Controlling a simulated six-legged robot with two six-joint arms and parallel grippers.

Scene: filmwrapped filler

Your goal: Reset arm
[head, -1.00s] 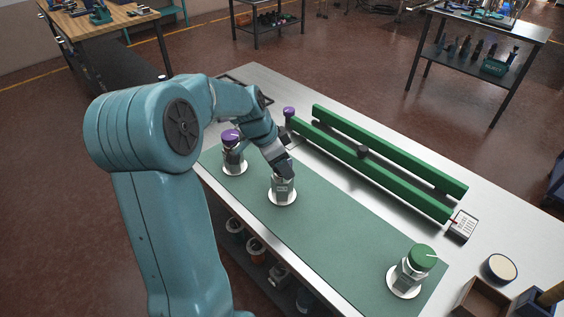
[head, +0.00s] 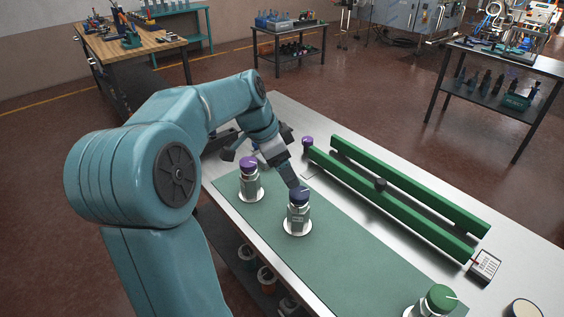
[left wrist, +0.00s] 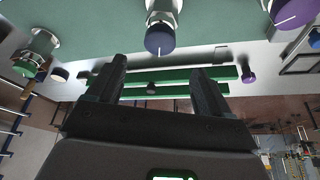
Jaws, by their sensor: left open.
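My right gripper is not in view.
Two long green bars (head: 400,197) lie along the far side of the bench, with a purple-topped piece (head: 308,143) at their left end. A small white card or device (head: 485,266) is at their right end.

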